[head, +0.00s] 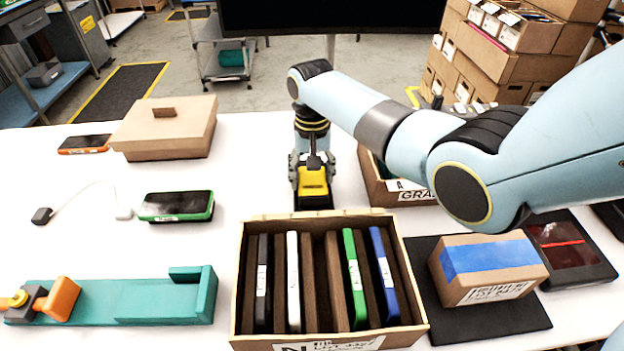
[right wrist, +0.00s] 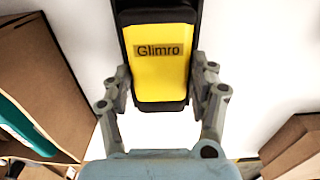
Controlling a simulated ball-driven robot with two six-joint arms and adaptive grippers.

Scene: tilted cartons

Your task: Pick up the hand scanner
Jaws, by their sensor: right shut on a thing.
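The hand scanner (head: 313,184) is yellow and black and stands behind the divided carton in the head view. In the right wrist view the yellow scanner body (right wrist: 158,75) carries a "Glimro" label and sits between the fingers. My right gripper (head: 312,165) is shut on the scanner from above, with a finger on each side; it also shows in the right wrist view (right wrist: 159,90). I cannot tell whether the scanner touches the table. My left gripper is not in view.
A divided carton (head: 240,290) holding several coloured devices stands in front of the scanner. Another carton (head: 378,190) stands close to its right, partly behind my arm. A taped box (head: 488,265) sits at right. A green phone (head: 176,206) lies left; the table between is clear.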

